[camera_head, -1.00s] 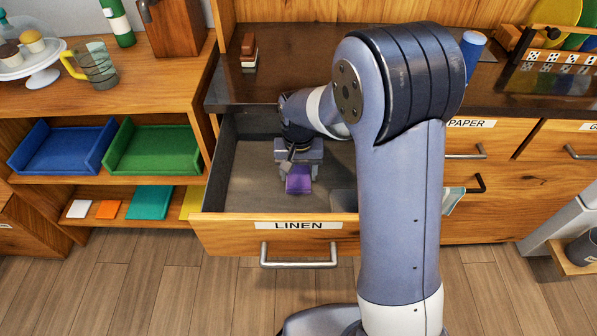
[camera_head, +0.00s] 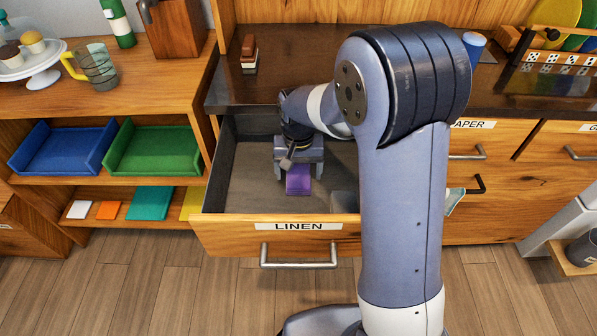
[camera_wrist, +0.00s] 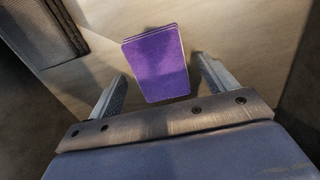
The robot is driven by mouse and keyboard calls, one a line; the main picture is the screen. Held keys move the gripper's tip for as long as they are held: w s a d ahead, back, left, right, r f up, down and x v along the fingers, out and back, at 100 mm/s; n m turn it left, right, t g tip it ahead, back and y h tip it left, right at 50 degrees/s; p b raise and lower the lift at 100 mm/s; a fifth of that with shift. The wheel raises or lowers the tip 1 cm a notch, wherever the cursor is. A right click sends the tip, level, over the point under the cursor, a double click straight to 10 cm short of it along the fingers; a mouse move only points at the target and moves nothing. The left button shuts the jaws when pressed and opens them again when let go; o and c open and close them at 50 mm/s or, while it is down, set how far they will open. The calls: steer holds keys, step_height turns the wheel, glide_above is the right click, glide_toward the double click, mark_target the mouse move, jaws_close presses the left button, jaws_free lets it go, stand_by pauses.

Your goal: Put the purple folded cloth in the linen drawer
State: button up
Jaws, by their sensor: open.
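The purple folded cloth (camera_head: 298,180) lies in the open linen drawer (camera_head: 255,190), flat on the drawer floor as far as I can tell. It also shows in the wrist view (camera_wrist: 157,64), just ahead of and partly between the fingers. My gripper (camera_head: 298,176) is inside the drawer, above the cloth. In the wrist view, my gripper (camera_wrist: 161,85) has its two fingers apart, one on each side of the cloth, with a gap to it on both sides. The right part of the drawer is hidden behind my arm.
A grey folded item (camera_wrist: 42,28) lies in the drawer at the upper left of the wrist view. The drawer front with its handle (camera_head: 298,262) stands out over the floor. A shelf with a blue tray (camera_head: 62,150) and a green tray (camera_head: 153,150) is at left.

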mark_target(298, 176)
step_height(298, 176, up, 11)
steer(key=p, duration=0.1)
stand_by(1.4)
